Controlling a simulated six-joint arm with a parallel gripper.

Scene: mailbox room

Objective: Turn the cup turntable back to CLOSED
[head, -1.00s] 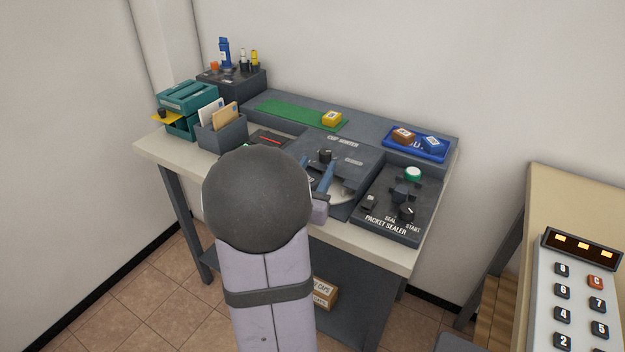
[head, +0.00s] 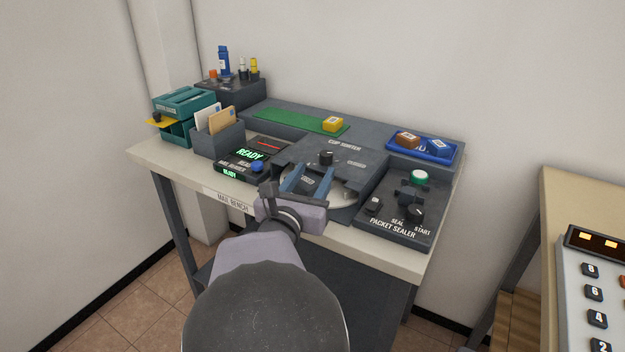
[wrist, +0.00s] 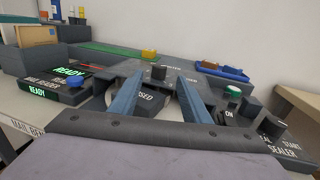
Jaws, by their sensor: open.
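The cup sorter (head: 283,154) is a dark grey unit in the middle of the bench. My gripper hides part of the turntable.
The packet sealer (head: 390,232) stands close on the right, with raised knobs and a green button. The mail reader (head: 245,160), lit READY, and an envelope holder (head: 218,143) stand left. A blue tray (head: 400,151) and green mat (head: 285,117) lie behind.

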